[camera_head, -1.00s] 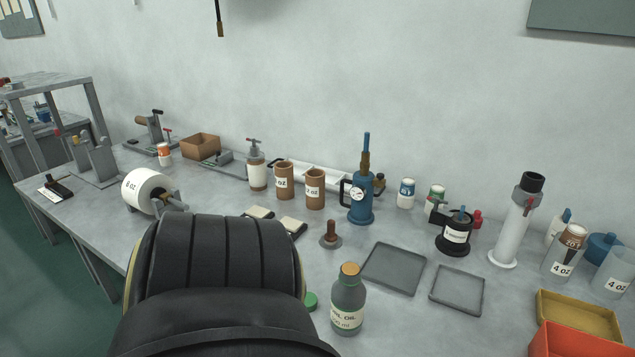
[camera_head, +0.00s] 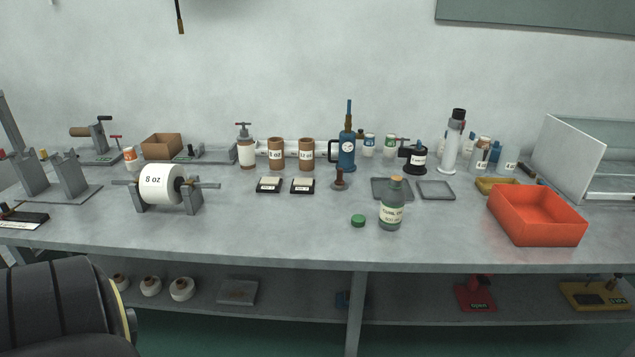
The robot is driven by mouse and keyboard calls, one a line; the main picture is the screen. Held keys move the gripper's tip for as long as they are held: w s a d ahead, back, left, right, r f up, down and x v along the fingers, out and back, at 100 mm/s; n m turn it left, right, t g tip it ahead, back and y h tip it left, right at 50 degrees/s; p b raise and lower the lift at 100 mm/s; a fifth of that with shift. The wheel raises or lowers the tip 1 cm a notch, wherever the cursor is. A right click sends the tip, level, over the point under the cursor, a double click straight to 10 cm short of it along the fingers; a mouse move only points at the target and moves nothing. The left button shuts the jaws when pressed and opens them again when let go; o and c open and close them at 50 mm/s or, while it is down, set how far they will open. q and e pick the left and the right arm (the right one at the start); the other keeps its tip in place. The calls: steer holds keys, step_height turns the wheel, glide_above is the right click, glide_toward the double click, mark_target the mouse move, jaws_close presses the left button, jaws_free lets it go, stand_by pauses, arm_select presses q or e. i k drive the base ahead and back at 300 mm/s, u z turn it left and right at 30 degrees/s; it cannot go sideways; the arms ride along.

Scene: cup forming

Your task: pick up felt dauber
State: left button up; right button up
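A small upright piece with a brown handle on a round grey base (camera_head: 339,181) stands on the grey bench near the middle; it may be the felt dauber, but I cannot tell for sure. Two dark, flat pads with pale tops, a left pad (camera_head: 269,185) and a right pad (camera_head: 302,186), lie to its left. Neither gripper is in view; only a black link of my arm shows at the lower left.
A white roll marked 8 oz (camera_head: 160,185) sits on a stand at the left. A red bin (camera_head: 537,214) is at the right. Brown cups (camera_head: 276,154) and a blue pump (camera_head: 347,150) stand behind. The front middle of the bench (camera_head: 290,230) is clear.

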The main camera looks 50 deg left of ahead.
mark_target(339, 183)
steer(key=u, duration=1.65)
